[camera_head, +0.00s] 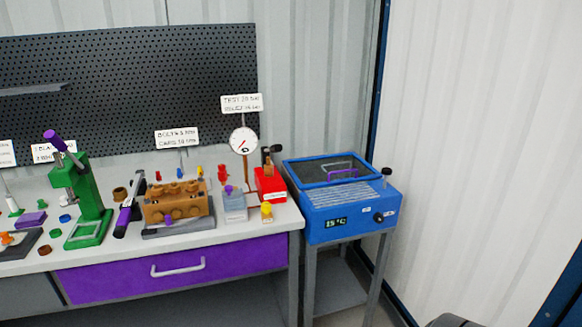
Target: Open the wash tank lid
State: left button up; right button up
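The wash tank (345,210) is a blue box on a grey stand at the right end of the bench. Its lid (312,174) has a blue frame with a dark panel and lies shut on top. A purple and grey handle (342,172) stands up from the lid. The tank front has a small display reading about 15 °C and a black knob (379,218).
The bench (250,238) carries a green press (84,205), a brown pump block (175,203), a dial gauge (242,141) and a red unit (270,184) close to the tank's left side. A black post (386,173) rises at the tank's right rear. A white wall is on the right.

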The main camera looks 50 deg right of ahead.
aim_at(376, 175)
jog(key=z, duration=1.75)
jog(key=i+l, duration=0.15)
jog(key=i, duration=0.25)
jog(key=i+l+u, duration=0.1)
jog(key=i, duration=0.3)
jog(key=i+l, duration=0.25)
jog(key=i+u, duration=0.05)
jog(key=i, duration=0.05)
